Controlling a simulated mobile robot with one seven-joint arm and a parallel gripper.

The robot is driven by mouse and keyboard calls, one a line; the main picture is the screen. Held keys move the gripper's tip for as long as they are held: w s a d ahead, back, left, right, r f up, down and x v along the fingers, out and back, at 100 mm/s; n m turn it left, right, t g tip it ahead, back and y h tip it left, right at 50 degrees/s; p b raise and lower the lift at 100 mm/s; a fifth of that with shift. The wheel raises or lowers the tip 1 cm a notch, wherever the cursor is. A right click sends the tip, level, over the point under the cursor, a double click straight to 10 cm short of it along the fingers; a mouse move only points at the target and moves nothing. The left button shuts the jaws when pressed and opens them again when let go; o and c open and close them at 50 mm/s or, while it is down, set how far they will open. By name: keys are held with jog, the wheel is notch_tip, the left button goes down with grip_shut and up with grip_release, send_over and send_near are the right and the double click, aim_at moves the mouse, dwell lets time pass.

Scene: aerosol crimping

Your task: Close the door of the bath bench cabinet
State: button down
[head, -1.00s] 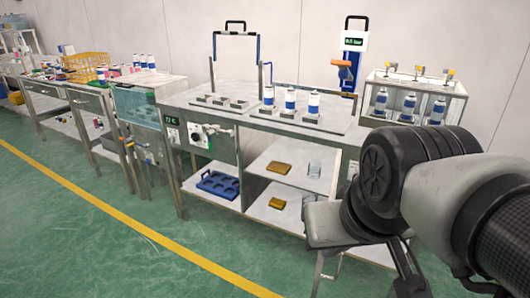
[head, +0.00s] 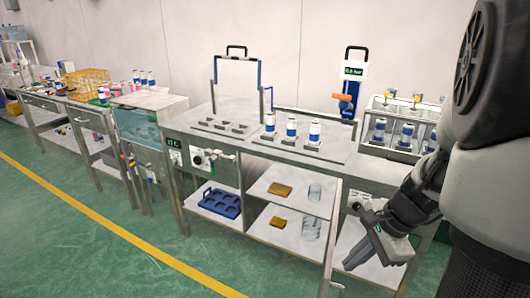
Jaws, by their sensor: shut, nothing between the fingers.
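The teal-sided water bath (head: 140,126) stands on a bench left of the middle bench. A grey cabinet front (head: 157,172) shows below the bath; it is small and partly hidden, and I cannot tell how far its door stands open. My gripper (head: 359,261) is at the lower right in the head view, pointing down and left, shut and empty. It is in front of the right part of the middle bench, well away from the bath and touching nothing that I can make out.
The middle bench (head: 225,150) carries several blue-and-white cans. Its open shelves hold a blue tray (head: 220,202), yellow blocks and glass vessels. A clear-fronted case (head: 378,140) stands at the right. Green floor with a yellow line (head: 130,233) is free in front.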

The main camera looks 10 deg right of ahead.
jog(key=s+d+f+m+p, duration=0.2)
jog(key=d+f+m, duration=0.3)
jog(key=d+m, duration=0.1)
jog(key=w+a+f+b, duration=0.3)
jog(key=a+f, duration=0.4)
jog(key=f, duration=0.2)
jog(key=shift+w+f+g+y+b, duration=0.3)
jog(key=shift+f+b, duration=0.05)
